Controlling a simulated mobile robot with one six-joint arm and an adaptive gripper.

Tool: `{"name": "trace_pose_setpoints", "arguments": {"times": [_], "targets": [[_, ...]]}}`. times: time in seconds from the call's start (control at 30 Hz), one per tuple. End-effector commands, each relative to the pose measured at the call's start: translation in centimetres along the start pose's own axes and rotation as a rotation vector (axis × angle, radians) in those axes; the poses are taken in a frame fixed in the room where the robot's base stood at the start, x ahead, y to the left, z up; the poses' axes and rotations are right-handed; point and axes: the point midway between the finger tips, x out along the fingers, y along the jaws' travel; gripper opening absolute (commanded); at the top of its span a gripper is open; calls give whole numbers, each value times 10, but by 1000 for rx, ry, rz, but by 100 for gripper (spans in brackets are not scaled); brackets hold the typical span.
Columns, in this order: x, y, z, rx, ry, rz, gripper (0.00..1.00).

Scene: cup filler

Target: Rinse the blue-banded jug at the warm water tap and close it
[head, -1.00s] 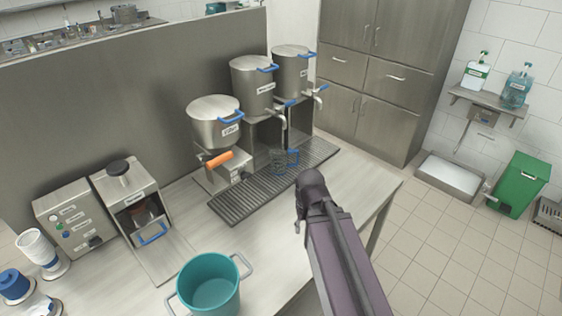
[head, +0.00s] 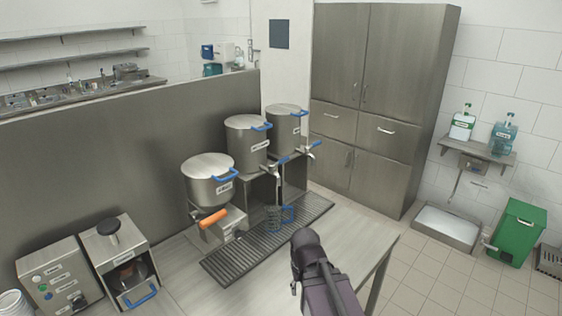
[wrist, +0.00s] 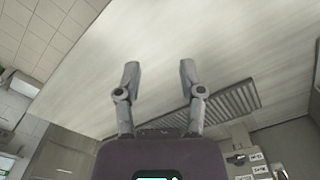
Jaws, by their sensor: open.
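A clear jug with a blue handle (head: 273,219) stands on the grey drip grate (head: 225,268), below the tap of the middle steel urn (head: 245,140). I cannot make out a blue band on it. Another urn with a tap (head: 285,128) stands to the right; the urn labels are too small to read. My gripper (wrist: 159,68) is open and empty in the wrist view, over the pale counter. In the head view my wrist hides its fingers, in front of the grate and apart from the jug.
A wide pot (head: 208,180) with an orange-handled tap stands left of the urns, against the partition (head: 100,165). A machine with a black knob (head: 120,262) stands at far left. The front counter (head: 345,235) is clear. A green bin (head: 515,232) stands on the floor at right.

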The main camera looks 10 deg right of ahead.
Motion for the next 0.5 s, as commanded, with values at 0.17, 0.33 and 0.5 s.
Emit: {"name": "trace_pose_setpoints", "arguments": {"times": [0.17, 0.33, 0.5], "targets": [[0, 0, 0, 0, 0, 0, 51], [0, 0, 0, 0, 0, 0, 33], [-5, 0, -10, -9, 4, -3, 0]]}}
